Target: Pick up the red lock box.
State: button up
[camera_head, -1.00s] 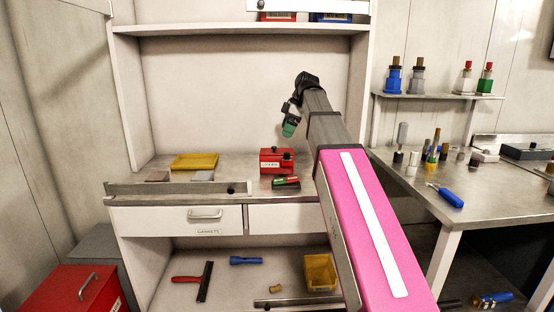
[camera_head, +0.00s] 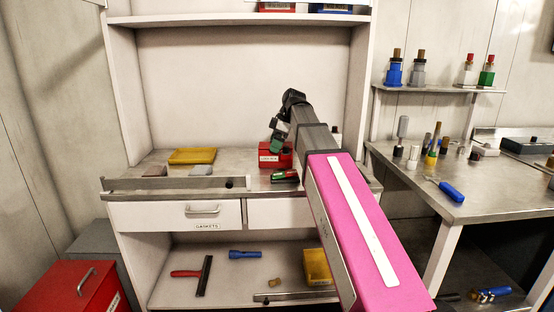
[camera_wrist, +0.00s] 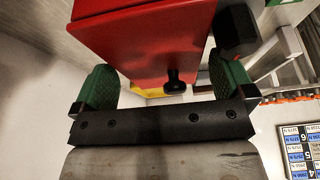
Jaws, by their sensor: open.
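The red lock box (camera_head: 268,160) stands on the cabinet's metal counter, with a white label on its front. My gripper (camera_head: 276,146) is at the top of the box and covers part of it in the head view. In the wrist view the red box (camera_wrist: 140,48) fills the upper middle, with a black knob (camera_wrist: 175,82) on it. The green finger pads of my gripper (camera_wrist: 163,76) are wide apart, one on each side of the box. I cannot tell whether either pad touches it.
A green and red item (camera_head: 285,176) lies just in front of the box. A long metal strip (camera_head: 170,184) lies along the counter's front edge, left of the box. A yellow tray (camera_head: 192,156) lies farther left. The upper shelf (camera_head: 235,20) hangs well above.

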jog(key=shift+a+f, duration=0.25)
jog(key=shift+f, duration=0.4)
jog(key=c, duration=1.2)
jog(key=shift+r, duration=0.1)
jog(key=shift+r, duration=0.1)
